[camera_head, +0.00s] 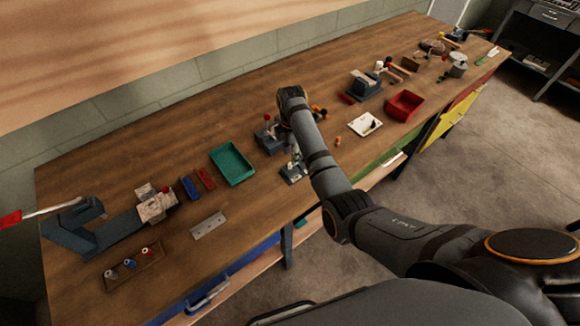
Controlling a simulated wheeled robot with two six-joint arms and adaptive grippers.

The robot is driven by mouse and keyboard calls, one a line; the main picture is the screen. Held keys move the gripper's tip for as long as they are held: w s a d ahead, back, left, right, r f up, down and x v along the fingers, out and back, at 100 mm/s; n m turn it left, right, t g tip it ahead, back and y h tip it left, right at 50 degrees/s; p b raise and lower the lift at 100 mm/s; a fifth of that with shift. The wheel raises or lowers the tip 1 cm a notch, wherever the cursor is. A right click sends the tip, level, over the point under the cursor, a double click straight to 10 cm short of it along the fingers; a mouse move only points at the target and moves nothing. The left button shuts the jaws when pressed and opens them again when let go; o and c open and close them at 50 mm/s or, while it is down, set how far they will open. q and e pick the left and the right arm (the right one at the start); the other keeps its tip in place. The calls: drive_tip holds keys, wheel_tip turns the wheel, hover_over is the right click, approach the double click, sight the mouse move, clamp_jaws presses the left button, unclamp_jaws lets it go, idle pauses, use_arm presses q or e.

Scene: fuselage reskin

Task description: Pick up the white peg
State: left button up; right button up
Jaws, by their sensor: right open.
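I cannot clearly single out the white peg. A small white upright piece (379,66) stands by a blue-grey block toward the far right, but it is too small to tell whether it is the peg. My right arm comes in from the lower right, bends over the bench and hangs its wrist down over the middle. My right gripper (293,171) is small and partly hidden beside the forearm, low over the bench and open. What lies right under it is hard to make out. My left gripper is not in view.
The long wooden bench (120,165) holds a green tray (232,163), a red bin (405,105), a white plate (365,124) and a wooden holder (133,269) with several small knobs. A dark angled metal fixture (75,230) is at left. Bench between green tray and fixture is partly clear.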

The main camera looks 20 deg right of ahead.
sight(290, 164)
drive_tip(key=shift+f, duration=0.35)
wheel_tip(290, 164, down, 4)
drive_tip(key=shift+a+p, duration=0.15)
drive_tip(key=shift+p, duration=0.6)
drive_tip(key=shift+f, duration=0.35)
clamp_jaws()
